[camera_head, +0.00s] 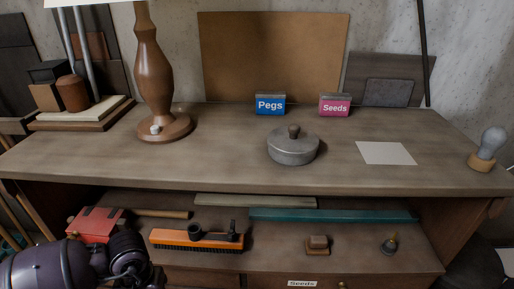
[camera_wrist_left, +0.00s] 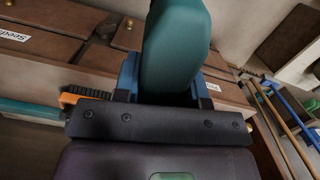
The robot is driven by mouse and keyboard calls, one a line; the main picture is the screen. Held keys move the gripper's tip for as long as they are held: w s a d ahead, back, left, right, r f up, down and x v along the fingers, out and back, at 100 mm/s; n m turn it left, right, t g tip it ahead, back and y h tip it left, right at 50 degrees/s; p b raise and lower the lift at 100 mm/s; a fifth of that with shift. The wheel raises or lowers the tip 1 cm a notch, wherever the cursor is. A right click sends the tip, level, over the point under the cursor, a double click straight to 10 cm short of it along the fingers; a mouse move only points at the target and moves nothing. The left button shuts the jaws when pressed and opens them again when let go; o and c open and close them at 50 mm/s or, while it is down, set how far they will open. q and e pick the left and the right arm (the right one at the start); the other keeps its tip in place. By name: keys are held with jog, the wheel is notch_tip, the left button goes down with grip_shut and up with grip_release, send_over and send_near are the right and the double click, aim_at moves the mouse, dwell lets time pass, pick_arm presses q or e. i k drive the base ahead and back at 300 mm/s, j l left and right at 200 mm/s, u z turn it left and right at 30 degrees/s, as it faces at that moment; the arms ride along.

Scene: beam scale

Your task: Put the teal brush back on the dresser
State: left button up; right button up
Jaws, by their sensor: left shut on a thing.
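In the left wrist view my left gripper (camera_wrist_left: 166,80) is shut on a teal, rounded object, the teal brush (camera_wrist_left: 177,40). It stands up between the blue fingers; no bristles show. In the head view my purple left arm is at the lower left, in front of the dresser; its fingers and the teal brush cannot be made out there. The dresser (camera_head: 230,165) has a brown wooden top with a shelf below. My right gripper is in neither view.
On the top stand a lamp (camera_head: 155,75), a Pegs box (camera_head: 270,104), a Seeds box (camera_head: 334,104), a grey lidded pot (camera_head: 292,149), white paper (camera_head: 386,153) and a bulb-shaped item (camera_head: 490,143). An orange brush (camera_head: 180,240) and teal bar (camera_head: 335,216) lie below. The top's front left is clear.

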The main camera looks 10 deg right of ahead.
aim_at(364, 156)
jog(key=k+l+z, duration=0.1)
jog(key=l, duration=0.4)
jog(key=k+l, duration=0.1)
jog(key=l, duration=0.4)
jog(key=k+l+z, duration=0.15)
jog(key=l, duration=0.35)
jog(key=i+j, duration=0.05)
